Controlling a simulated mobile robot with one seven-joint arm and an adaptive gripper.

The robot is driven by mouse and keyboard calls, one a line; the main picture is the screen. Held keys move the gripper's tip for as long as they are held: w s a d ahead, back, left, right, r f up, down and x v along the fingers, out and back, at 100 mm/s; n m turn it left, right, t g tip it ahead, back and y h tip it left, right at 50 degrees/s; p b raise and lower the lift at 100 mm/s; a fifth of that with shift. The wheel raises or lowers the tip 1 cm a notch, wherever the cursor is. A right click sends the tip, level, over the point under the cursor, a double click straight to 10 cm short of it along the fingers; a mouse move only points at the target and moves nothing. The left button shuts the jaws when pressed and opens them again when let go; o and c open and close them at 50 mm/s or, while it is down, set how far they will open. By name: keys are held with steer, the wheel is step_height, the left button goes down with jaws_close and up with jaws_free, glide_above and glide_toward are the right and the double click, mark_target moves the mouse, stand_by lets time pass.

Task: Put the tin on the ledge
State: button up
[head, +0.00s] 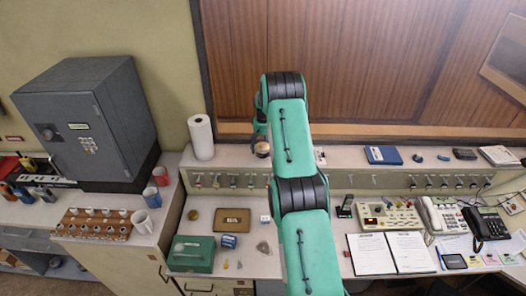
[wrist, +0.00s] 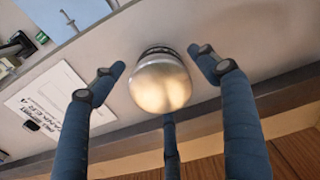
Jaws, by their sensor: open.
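The tin (wrist: 160,84) is a small round thing with a shiny, pale metallic top. In the wrist view it sits between the spread fingers of my gripper (wrist: 160,75), with space on both sides. In the head view, the tin (head: 263,149) shows just left of my arm, below my gripper (head: 261,132), which the arm partly hides. It appears to stand upright on the ledge (head: 350,158), the pale raised shelf along the back of the desk. I cannot tell whether the finger behind it touches it.
A paper towel roll (head: 201,137) stands left on the ledge. A blue book (head: 383,155) and small items lie to the right. A printed card (wrist: 48,105) lies near the tin. The wood panel (head: 370,60) rises behind. Phones and papers (head: 390,253) cover the lower desk.

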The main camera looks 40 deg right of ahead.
mark_target(263, 146)
step_height(263, 146, up, 11)
steer(key=shift+f+b, duration=0.15)
steer(key=shift+b, duration=0.75)
